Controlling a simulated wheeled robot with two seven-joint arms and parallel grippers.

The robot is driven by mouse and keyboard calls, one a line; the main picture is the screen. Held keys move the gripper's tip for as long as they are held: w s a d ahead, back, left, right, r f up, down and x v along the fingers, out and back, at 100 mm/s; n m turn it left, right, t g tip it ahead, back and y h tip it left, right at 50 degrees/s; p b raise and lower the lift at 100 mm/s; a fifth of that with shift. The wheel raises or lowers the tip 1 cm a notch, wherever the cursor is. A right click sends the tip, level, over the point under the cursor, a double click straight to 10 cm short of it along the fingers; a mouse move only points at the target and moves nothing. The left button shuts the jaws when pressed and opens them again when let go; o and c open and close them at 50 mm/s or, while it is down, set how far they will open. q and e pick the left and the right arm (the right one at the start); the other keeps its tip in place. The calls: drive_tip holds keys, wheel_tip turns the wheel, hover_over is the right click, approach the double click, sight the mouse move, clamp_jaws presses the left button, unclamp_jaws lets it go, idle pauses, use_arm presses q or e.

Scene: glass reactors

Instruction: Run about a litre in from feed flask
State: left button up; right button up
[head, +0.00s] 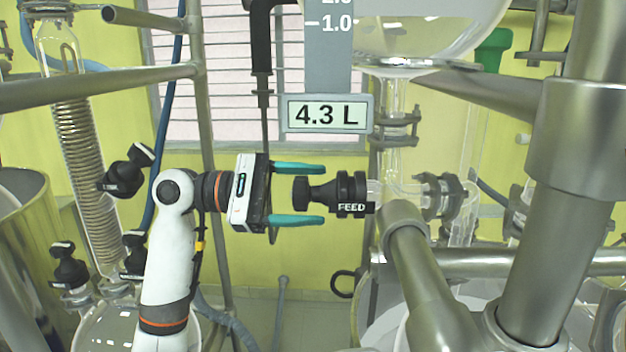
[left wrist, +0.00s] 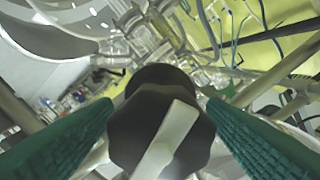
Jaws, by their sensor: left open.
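A black valve knob (head: 313,193) labelled FEED sits on a horizontal glass line below the feed flask (head: 430,38). My left gripper (head: 322,194) is open, its two teal fingers above and below the knob, with gaps between. In the left wrist view, the knob (left wrist: 163,135) shows face-on with a pale bar slanting across it, between the fingers. The level display (head: 327,115) reads 4.3 L, below a grey scale (head: 329,45) with a 1.0 mark. Only the rounded bottom of the flask shows. My right gripper is not in view.
Thick steel frame tubes (head: 415,255) stand close to the right of the valve. A coiled glass condenser (head: 85,160) and other black knobs (head: 122,178) stand at the left. Open floor (head: 300,315) shows below the gripper.

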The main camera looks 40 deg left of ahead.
use_arm(q)
drive_tip(key=shift+w+d, duration=0.45)
drive_tip(key=c, duration=1)
drive_tip(key=shift+f, duration=0.1)
